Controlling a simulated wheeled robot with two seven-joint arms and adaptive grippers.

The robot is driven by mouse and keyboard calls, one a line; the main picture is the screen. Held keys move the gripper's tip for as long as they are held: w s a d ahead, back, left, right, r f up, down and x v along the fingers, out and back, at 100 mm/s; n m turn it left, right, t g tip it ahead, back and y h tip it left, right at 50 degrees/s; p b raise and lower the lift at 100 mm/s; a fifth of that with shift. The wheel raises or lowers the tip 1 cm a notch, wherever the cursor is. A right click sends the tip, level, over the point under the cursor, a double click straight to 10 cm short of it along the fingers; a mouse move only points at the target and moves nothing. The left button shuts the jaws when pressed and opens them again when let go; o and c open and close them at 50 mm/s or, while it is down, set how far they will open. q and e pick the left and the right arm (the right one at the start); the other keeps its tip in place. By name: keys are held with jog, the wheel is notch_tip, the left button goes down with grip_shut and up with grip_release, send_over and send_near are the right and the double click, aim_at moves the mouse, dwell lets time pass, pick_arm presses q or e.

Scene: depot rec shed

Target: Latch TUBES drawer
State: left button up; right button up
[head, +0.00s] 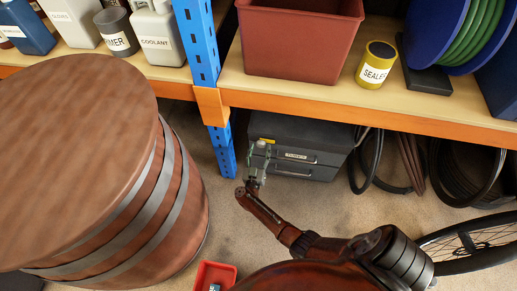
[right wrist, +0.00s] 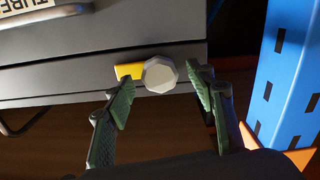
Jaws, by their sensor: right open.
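A dark grey drawer cabinet (head: 318,132) stands on the floor under the shelf. Its upper drawer bears a white label (head: 297,156), and part of that label, reading "TUBE", shows in the right wrist view (right wrist: 28,5). A pale grey faceted knob (right wrist: 160,74) with a yellow piece (right wrist: 129,71) beside it sits on the cabinet front. My right gripper (head: 258,165) is at the cabinet's left front. In the right wrist view its open green fingers (right wrist: 160,84) stand either side of the knob; I cannot tell whether they touch it. My left gripper is out of view.
A blue upright post (right wrist: 288,70) stands close beside the gripper. A large brown barrel (head: 80,150) fills the left. The orange shelf beam (head: 370,122) runs above the cabinet. Hanging tubes (head: 385,165), a wheel (head: 470,245) and a red box (head: 213,274) are nearby.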

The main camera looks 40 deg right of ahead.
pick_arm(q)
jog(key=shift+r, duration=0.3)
pick_arm(e)
jog(key=shift+w+d, duration=0.2)
jog(key=shift+c, duration=0.4)
jog(key=c, duration=1.1)
